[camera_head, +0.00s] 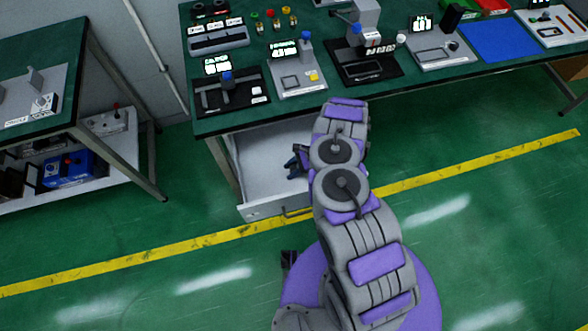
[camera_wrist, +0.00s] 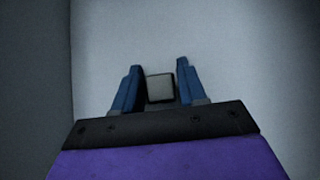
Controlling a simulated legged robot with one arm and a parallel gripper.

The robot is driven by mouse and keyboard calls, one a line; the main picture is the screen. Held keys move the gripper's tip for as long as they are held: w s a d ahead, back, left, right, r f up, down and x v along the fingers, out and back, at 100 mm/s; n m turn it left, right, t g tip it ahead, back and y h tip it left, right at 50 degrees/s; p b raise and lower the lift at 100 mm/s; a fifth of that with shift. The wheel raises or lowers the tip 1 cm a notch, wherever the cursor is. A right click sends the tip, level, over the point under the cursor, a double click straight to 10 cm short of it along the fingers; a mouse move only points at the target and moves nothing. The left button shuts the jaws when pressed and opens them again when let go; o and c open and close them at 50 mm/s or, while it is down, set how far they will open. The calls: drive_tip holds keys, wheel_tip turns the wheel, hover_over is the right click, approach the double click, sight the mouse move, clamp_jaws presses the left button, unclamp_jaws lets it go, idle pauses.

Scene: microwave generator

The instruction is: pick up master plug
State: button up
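A small grey square-topped block (camera_wrist: 160,88), which looks to be the master plug, stands on the pale drawer floor in the wrist view. My gripper (camera_wrist: 160,75) has its two blue fingers on either side of the block, with thin dark gaps between them and it. I see no clear contact. In the head view my gripper (camera_head: 295,165) reaches down into the open white drawer (camera_head: 262,190) under the bench. The block is hidden there by my arm and gripper.
A drawer side wall (camera_wrist: 35,90) is left of my gripper in the wrist view. The green bench top (camera_head: 235,118), with several devices on it, overhangs the drawer. Another green table (camera_head: 35,55) stands at left. The floor in front has a yellow line (camera_head: 130,262) and is clear.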

drive_tip(key=shift+c, duration=1.4)
drive_tip(key=shift+a, duration=0.6)
clamp_jaws()
drive_tip(key=shift+d, duration=0.2)
drive_tip(key=shift+d+r, duration=0.15)
drive_tip(key=shift+d, duration=0.05)
wheel_tip(320, 180, up, 10)
drive_tip(key=shift+a+f+p, duration=0.1)
drive_tip(key=shift+a+p, duration=0.05)
drive_tip(key=shift+p, duration=0.8)
